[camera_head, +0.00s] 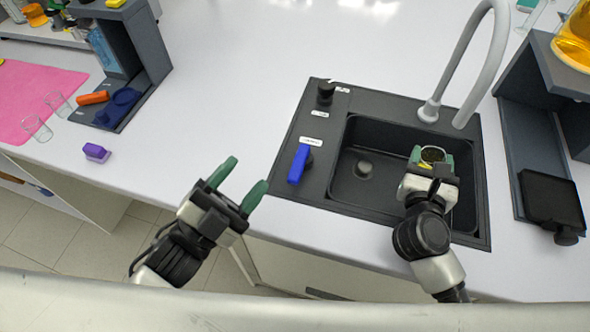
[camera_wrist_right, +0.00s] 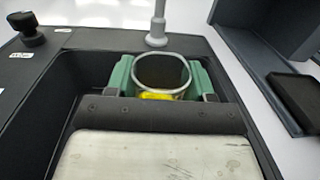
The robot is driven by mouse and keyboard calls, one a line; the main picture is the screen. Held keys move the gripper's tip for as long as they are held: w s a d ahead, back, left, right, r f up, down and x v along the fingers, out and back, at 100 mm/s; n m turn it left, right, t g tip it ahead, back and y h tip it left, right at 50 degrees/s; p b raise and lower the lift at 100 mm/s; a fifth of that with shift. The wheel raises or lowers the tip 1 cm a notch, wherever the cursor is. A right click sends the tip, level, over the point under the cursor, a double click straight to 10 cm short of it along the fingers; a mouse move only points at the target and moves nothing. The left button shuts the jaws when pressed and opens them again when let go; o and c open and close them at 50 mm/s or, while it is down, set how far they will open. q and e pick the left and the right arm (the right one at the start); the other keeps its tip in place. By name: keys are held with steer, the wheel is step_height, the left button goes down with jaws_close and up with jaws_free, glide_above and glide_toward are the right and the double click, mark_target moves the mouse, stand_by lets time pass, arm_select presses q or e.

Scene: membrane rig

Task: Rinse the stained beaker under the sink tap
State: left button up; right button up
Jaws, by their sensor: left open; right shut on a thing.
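The stained beaker (camera_head: 432,155) is held in my right gripper (camera_head: 431,159) over the right part of the black sink (camera_head: 345,190). In the right wrist view the beaker (camera_wrist_right: 162,70) stands with its rim facing up between the green fingers (camera_wrist_right: 163,80), and its inside looks dark. A yellow patch shows at its near side. The grey tap (camera_head: 490,70) arches above, with its spout end behind and to the right of the beaker. No water stream is visible. A blue lever (camera_head: 299,164) sits on the sink's left deck. My left gripper (camera_head: 240,180) is open and empty, left of the sink near the counter edge.
A black knob (camera_head: 325,93) is on the deck's back left. A dark stand with a black plate (camera_head: 552,200) stands right of the sink. A purple block (camera_head: 96,152), glasses (camera_head: 37,128) and a pink mat (camera_head: 30,95) are at left. The counter between is clear.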

arm_select(q)
steer(key=d+m+y, duration=0.1)
steer(key=d+m, duration=0.1)
steer(key=m, duration=0.3)
steer(key=m+t+y, duration=0.1)
steer(key=m+y, duration=1.1)
steer(key=m, duration=0.4)
glide_toward(292, 182)
steer(key=shift+a+r, duration=0.1)
steer(key=shift+a, duration=0.05)
steer(key=shift+h, duration=0.4)
steer(key=shift+x, duration=6)
jaws_close()
